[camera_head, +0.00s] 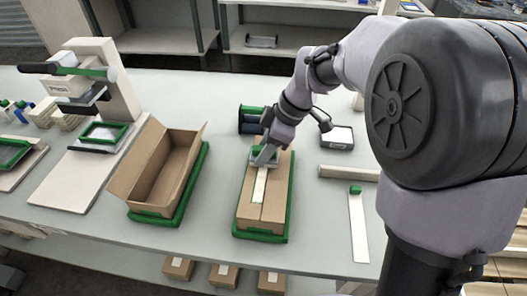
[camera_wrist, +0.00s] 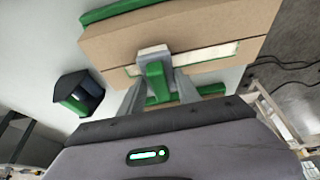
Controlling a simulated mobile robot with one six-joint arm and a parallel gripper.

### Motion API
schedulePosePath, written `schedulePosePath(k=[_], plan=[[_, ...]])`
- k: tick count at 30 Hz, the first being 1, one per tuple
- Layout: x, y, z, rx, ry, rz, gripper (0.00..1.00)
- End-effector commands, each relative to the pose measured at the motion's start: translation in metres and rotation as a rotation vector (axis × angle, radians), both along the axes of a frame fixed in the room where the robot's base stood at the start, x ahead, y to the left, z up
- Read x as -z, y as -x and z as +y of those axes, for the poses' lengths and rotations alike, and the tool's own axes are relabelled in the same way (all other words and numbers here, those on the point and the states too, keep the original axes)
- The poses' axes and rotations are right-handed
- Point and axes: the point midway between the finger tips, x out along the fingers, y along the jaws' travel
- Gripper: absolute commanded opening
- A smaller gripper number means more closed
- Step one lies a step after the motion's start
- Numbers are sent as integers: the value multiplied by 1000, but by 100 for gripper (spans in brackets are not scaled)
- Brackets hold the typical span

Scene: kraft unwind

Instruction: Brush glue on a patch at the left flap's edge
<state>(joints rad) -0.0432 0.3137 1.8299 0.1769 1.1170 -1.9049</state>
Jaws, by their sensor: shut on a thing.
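My gripper (camera_head: 264,158) is shut on a green-handled brush, over the far end of a closed kraft box (camera_head: 274,205). In the wrist view, the brush (camera_wrist: 155,75) has a pale, block-like head between my fingers (camera_wrist: 157,88). The head overlaps the box top (camera_wrist: 205,28); I cannot tell whether it touches. A long pale strip (camera_head: 259,185) lies along the box top near the flap seam; it also shows in the wrist view (camera_wrist: 205,56), partly hidden by the brush and fingers. No separate glue patch can be made out. The box sits in a green tray (camera_head: 262,236).
An open kraft box (camera_head: 160,178) stands left in another green tray. A press (camera_head: 95,85) is at the far left. A green-and-dark holder (camera_head: 250,118) is behind the closed box. A white green-ended tool (camera_head: 358,225) and a tube (camera_head: 348,172) lie right. The front table is clear.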

Motion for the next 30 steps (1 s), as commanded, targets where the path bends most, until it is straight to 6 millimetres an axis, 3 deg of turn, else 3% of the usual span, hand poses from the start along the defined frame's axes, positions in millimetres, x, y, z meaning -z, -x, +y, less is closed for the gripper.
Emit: schedulePosePath(k=[20,30], plan=[[-2,-36,-8,0,1,0,7],[-8,-37,-8,0,0,0,7]])
